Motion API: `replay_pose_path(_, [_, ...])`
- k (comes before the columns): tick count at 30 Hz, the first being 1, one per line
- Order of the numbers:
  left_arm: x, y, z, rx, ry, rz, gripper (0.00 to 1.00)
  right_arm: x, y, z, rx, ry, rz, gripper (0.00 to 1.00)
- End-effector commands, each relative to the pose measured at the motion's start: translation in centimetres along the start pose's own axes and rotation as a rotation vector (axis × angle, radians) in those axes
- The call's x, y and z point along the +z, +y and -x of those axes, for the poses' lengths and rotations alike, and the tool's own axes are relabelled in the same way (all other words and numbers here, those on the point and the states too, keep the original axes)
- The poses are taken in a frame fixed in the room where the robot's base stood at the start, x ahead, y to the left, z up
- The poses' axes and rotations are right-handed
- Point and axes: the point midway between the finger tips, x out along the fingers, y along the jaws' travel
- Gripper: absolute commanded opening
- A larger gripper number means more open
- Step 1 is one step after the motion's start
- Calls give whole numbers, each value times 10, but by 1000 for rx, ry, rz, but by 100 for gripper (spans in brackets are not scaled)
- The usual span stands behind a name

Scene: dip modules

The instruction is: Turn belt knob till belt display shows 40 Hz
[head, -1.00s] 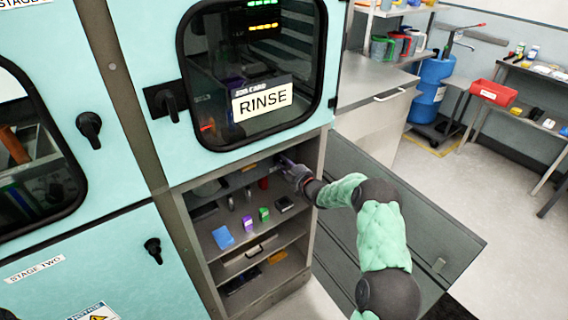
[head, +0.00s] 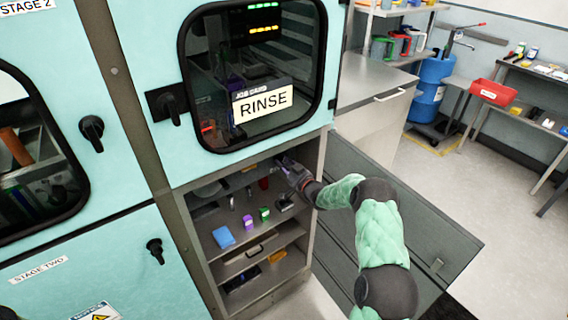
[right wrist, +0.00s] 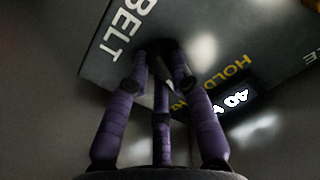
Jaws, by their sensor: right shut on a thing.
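In the right wrist view, a dark panel (right wrist: 206,62) carries the white label "BELT" and yellow lettering that begins "HOLD". The belt display (right wrist: 236,101) is lit in white, tilted in this view, and seems to read 40; its unit is partly hidden by a finger. My right gripper (right wrist: 163,62) has its purple fingers closed around the dark belt knob (right wrist: 161,48), most of which they hide. In the head view my right gripper (head: 287,166) reaches into the upper part of the open cabinet (head: 240,184). The left gripper does not show.
Below the gripper, a shelf holds a blue box (head: 223,237), a purple item (head: 248,222) and a green item (head: 264,214). The open cabinet door (head: 410,235) stands to the right, beyond my right arm. The "RINSE" window (head: 262,95) is above.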

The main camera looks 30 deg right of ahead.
Motion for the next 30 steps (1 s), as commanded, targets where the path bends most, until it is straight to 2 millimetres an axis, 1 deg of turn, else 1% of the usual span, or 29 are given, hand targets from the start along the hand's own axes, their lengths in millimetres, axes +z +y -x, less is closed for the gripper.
replay_pose_path(6, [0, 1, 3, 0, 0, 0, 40, 0, 0, 0, 0, 0, -109, 0])
replay_pose_path(11, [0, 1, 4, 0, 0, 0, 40, 1, 0, 0, 0, 0, -155, 0])
replay_pose_path(27, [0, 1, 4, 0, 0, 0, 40, 1, 0, 0, 1, 0, -177, 0])
replay_pose_path(28, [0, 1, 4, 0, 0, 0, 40, 1, 0, 0, 1, 0, -177, 28])
replay_pose_path(30, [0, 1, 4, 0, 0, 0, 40, 1, 0, 0, 1, 0, -177, 46])
